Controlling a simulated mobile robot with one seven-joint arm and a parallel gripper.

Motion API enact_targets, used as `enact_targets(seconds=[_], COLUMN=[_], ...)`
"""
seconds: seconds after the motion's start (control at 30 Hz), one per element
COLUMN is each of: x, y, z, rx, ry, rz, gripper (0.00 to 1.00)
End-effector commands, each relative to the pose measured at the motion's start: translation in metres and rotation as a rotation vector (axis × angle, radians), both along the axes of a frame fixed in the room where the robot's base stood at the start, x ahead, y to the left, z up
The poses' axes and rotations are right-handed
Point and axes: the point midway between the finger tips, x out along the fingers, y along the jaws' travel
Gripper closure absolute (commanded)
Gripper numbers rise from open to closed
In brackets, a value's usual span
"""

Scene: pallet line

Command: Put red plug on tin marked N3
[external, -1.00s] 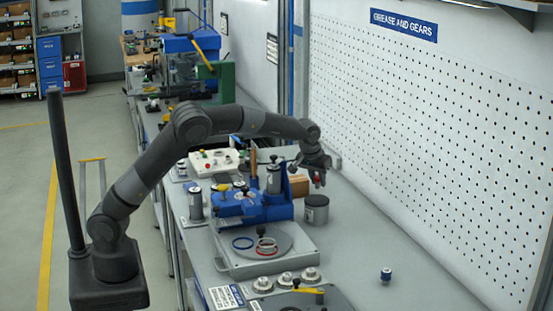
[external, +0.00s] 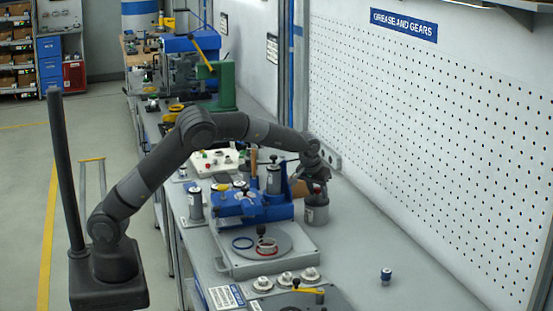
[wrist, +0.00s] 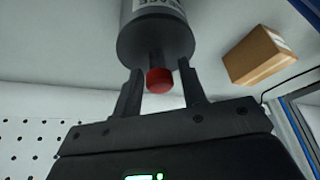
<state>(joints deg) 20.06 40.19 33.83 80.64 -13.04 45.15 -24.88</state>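The grey tin (external: 316,215) stands on the bench near the wall; in the wrist view, the tin (wrist: 156,38) has a dark end towards me and a partly visible label whose marking I cannot read. The red plug (wrist: 160,81) shows in the wrist view, its dark stem reaching the tin's dark end. My gripper (wrist: 162,80) has one finger on each side of the plug, with a gap visible on both sides.
A cardboard box (wrist: 258,56) lies close to the tin. A blue fixture (external: 250,205) stands left of it, and a grey plate with rings (external: 290,250) is in front. A small blue-and-white part (external: 386,275) lies at the right front. The bench between is clear.

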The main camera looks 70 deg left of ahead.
Motion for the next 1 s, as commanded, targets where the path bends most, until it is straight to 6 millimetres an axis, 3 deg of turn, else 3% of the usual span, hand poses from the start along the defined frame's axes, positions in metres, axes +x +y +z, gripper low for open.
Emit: enact_targets(seconds=[0.43, 0.8, 1.0], x=[-0.002, -0.025, -0.034], y=[-0.002, -0.019, -0.025], z=[0.009, 0.079, 0.105], rx=[-0.001, -0.002, -0.001], ry=[-0.001, -0.004, -0.001], rz=[0.000, -0.002, 0.000], gripper=[0.55, 0.55, 0.55])
